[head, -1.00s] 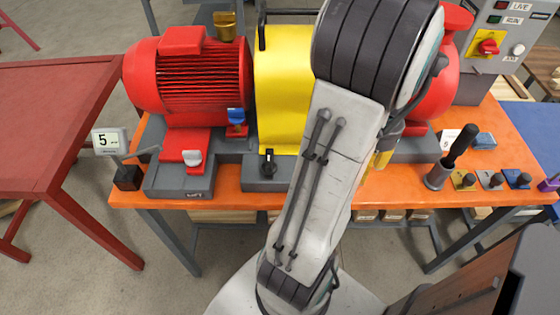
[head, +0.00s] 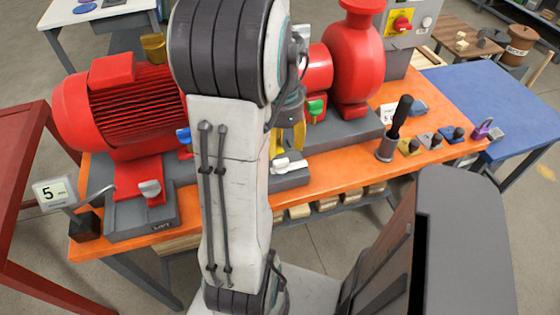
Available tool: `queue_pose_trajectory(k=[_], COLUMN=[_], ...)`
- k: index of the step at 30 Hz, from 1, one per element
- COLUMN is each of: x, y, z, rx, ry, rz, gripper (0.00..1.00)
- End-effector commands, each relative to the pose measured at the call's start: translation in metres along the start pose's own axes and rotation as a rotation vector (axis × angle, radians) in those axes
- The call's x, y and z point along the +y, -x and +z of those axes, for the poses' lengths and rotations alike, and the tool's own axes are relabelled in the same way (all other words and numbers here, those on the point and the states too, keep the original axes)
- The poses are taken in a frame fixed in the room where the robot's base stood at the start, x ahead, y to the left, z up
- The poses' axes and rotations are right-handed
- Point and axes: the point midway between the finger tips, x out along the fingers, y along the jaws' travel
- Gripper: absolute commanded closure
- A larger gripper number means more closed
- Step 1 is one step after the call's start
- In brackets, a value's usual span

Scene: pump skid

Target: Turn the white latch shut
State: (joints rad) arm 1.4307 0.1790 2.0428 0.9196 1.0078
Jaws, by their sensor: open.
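A white latch (head: 288,166) sits on the front of the grey base right of my arm. My gripper (head: 288,138), with yellow fingers, is just above and behind it in the picture; I cannot tell whether they touch. My gripper is open, and its upper part is partly hidden by my arm. A second whitish latch (head: 150,188) stands on the grey block at the left end, under the red motor, far from my gripper.
A green latch (head: 316,108) is close behind my gripper, by the red pump (head: 355,60). A blue latch (head: 184,137) shows left of my arm. A black-handled lever (head: 398,120) stands to the right on the orange table (head: 345,172). My arm hides the middle.

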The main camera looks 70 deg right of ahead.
Motion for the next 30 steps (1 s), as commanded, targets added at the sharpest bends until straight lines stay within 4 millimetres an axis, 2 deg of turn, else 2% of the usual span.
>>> queue_pose_trajectory(k=[5, 21, 30], x=[0.000, 0.001, 0.000], y=[-0.006, -0.065, -0.074], z=[0.000, 0.000, 0.000], rx=[-0.001, -0.002, 0.000], ry=[-0.064, -0.069, -0.068], rz=[0.002, 0.003, 0.000], gripper=[0.50, 0.50, 0.50])
